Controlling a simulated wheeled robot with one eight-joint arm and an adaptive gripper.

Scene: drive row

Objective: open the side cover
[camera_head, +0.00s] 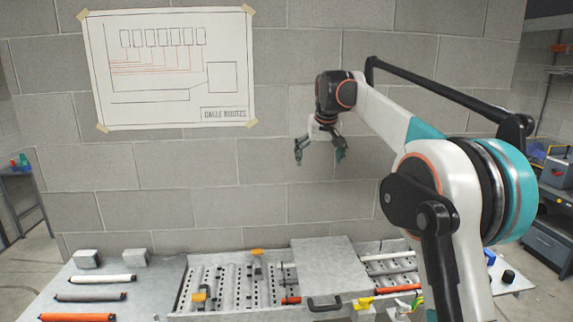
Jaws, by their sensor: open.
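A flat grey cover (328,263) lies over the right part of the metal drive tray (180,290) on the bench. It looks shut. A black bar handle (325,303) sits at its front edge. My gripper (320,156) hangs open and empty in front of the block wall, well above the cover and apart from it. Its fingers point down. Yellow latch-like parts (363,302) show just right of the handle; their exact form is too small to tell.
White, grey and orange rods (76,317) lie on the bench at left, with two grey blocks (87,259) behind them. Orange-yellow clips (257,254) stand on the perforated tray. My arm covers part of the right side. A taped wiring sheet (170,66) hangs on the wall.

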